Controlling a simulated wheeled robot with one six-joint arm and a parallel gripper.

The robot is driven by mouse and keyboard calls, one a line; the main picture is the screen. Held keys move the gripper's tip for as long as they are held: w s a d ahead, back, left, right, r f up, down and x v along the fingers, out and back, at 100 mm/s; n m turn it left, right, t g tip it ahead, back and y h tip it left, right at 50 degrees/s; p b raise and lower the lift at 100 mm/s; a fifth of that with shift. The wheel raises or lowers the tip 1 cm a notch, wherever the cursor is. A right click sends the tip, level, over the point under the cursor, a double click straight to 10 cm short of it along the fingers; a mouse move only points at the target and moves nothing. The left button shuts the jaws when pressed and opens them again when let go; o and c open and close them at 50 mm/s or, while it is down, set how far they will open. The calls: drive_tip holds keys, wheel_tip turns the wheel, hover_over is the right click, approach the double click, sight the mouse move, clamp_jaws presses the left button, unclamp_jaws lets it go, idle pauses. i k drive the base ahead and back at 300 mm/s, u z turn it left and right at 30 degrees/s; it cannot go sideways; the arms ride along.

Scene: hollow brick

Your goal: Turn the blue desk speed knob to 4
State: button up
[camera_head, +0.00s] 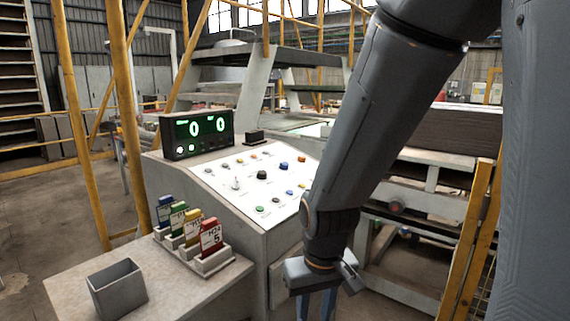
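The sloped white panel of the control desk (222,204) carries several small knobs and buttons. My gripper (316,305) hangs low at the bottom edge, in front of and to the right of the desk, apart from the panel. Its fingertips are cut off by the frame. My arm hides the panel's right side.
A display box (197,133) with two green zeros stands on the desk's back left. Several coloured cards, one red (211,238), stand in a holder on a side ledge beside an open grey bin (117,289). Yellow posts (126,120) rise at the left.

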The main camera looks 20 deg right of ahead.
sight(284, 165)
drive_tip(key=u, duration=0.05)
drive_tip(key=k, duration=0.45)
drive_tip(key=z, duration=0.6)
drive_tip(key=i, duration=1.25)
